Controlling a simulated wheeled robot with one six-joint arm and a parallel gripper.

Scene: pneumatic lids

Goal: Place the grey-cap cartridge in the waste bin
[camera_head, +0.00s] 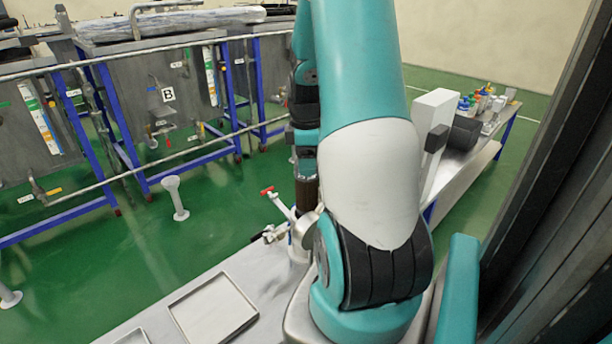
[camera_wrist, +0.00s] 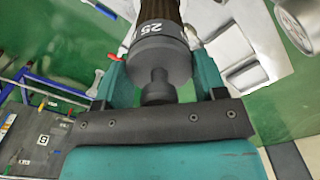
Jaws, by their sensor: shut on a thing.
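My gripper (camera_wrist: 163,72) is shut on a cartridge with a dark grey cap (camera_wrist: 158,48) marked 25 and a dark ribbed body. The cap lies between the two teal fingers in the wrist view. In the head view the cartridge's dark brown body (camera_head: 307,194) hangs upright below the gripper, just above the metal bench beside a valve with a red handle (camera_head: 267,190). My arm hides part of this area. I cannot pick out the waste bin for sure in either view.
An empty shallow metal tray (camera_head: 213,311) lies on the near bench. A far bench (camera_head: 462,165) at the right holds a white box (camera_head: 432,125), a dark cylinder (camera_head: 464,134) and several bottles. Steel tanks on blue frames (camera_head: 232,85) stand at the left across the green floor.

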